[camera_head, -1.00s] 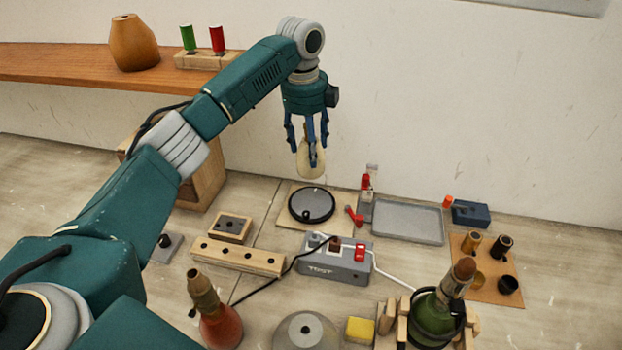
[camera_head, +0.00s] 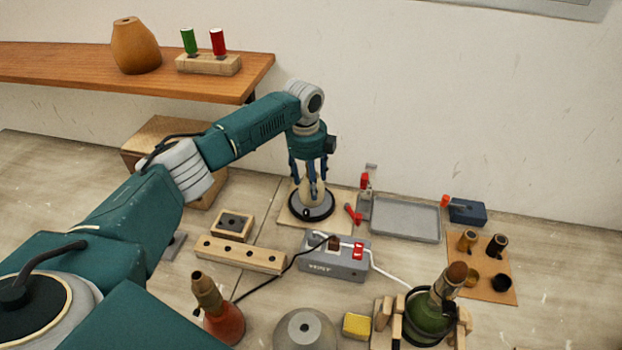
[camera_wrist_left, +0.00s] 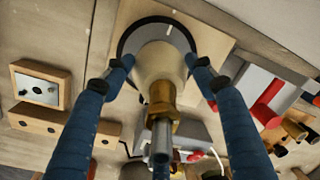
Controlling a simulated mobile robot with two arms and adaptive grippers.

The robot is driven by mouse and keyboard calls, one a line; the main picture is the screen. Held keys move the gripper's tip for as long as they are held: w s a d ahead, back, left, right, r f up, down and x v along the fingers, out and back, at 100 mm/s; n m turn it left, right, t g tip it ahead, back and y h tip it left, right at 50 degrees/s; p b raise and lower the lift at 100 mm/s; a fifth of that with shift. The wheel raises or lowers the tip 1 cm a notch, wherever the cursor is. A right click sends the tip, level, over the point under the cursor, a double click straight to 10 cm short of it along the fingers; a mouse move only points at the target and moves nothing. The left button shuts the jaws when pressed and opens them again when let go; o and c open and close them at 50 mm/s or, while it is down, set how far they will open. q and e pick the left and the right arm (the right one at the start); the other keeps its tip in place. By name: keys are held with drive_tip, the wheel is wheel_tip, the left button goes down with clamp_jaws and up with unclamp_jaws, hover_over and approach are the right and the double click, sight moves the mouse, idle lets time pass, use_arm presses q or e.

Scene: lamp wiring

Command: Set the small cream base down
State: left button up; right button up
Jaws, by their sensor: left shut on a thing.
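The small cream base (camera_head: 321,195) has a brass neck on top and stands upright at the round dark disc (camera_head: 312,211). In the left wrist view the cream base (camera_wrist_left: 160,64) sits roughly in the middle of the disc (camera_wrist_left: 131,42), its neck pointing toward the camera. I cannot tell whether its underside touches the disc. My left gripper (camera_head: 312,186) points down and is shut on the base, with its fingers (camera_wrist_left: 158,75) on both sides. The fingers hide part of the base in the head view. My right gripper is not in view.
The disc lies on a square wooden board (camera_head: 290,214). A red clamp (camera_head: 353,213) and a grey tray (camera_head: 405,219) are at its right. A grey power block (camera_head: 335,262) with cables is in front. A wooden strip (camera_head: 240,255) is at front left. The wall is close behind.

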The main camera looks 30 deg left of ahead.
use_arm(q)
drive_tip(key=o, duration=1.5)
drive_tip(key=shift+f, duration=0.1)
drive_tip(key=o, duration=0.3)
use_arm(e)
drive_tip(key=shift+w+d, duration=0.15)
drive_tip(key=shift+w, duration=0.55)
use_arm(q)
drive_tip(key=shift+r, duration=0.55)
drive_tip(key=r+b, duration=0.1)
drive_tip(key=r, duration=0.2)
drive_tip(key=r+b, duration=0.1)
drive_tip(key=r, duration=0.3)
drive_tip(key=s+r+b, duration=0.1)
drive_tip(key=r, duration=0.3)
drive_tip(key=shift+a+r, duration=0.15)
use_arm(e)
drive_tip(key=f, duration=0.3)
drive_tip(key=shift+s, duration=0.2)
